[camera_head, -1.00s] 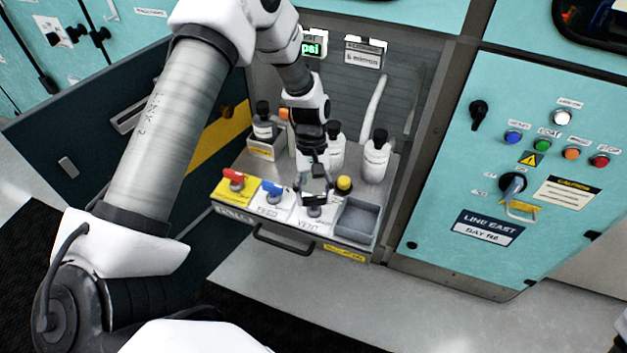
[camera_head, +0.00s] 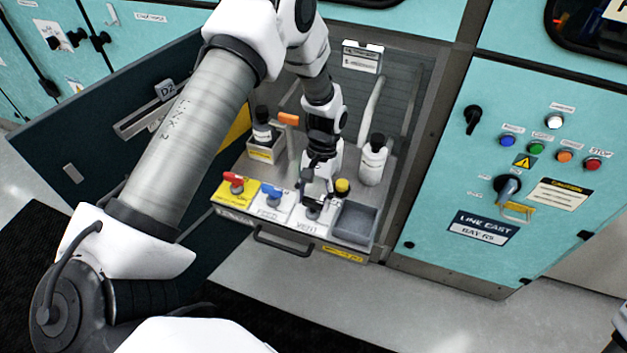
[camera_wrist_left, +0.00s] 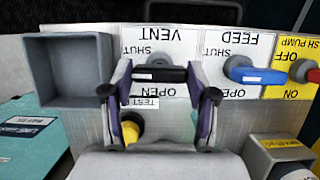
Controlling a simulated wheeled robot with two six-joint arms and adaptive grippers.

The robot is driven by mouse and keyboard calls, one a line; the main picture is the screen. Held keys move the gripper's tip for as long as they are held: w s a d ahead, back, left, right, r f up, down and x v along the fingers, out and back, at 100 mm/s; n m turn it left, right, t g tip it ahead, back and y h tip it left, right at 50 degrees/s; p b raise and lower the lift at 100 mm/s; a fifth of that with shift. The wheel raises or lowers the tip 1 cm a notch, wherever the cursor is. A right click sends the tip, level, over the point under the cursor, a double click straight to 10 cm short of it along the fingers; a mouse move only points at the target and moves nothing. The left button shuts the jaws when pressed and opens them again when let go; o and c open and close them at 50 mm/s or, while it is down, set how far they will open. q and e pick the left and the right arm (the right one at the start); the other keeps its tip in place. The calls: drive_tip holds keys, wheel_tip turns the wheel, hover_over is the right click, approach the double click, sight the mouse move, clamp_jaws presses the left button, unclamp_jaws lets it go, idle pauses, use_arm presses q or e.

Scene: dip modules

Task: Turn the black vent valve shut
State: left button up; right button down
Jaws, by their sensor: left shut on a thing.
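The black vent valve handle (camera_wrist_left: 158,74) lies level across the picture in the left wrist view, on the white plate marked VENT, with SHUT printed above it and OPEN below it. My left gripper (camera_wrist_left: 160,88) has one finger at each end of the handle and is shut on it. In the head view my left gripper (camera_head: 316,202) stands over the VENT plate (camera_head: 305,225) and hides most of the handle.
The blue FEED valve (camera_wrist_left: 255,75) and the red valve (camera_head: 233,183) sit beside the vent valve. A yellow-topped knob (camera_head: 342,187) is close by the gripper. A grey open bin (camera_head: 353,222) and a white bottle (camera_head: 372,162) stand to the right in the head view.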

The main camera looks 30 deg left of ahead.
use_arm(q)
drive_tip(key=o, duration=1.2)
drive_tip(key=shift+c, duration=0.2)
drive_tip(key=v, duration=1.2)
drive_tip(key=shift+w, duration=0.15)
drive_tip(key=shift+f, duration=0.1)
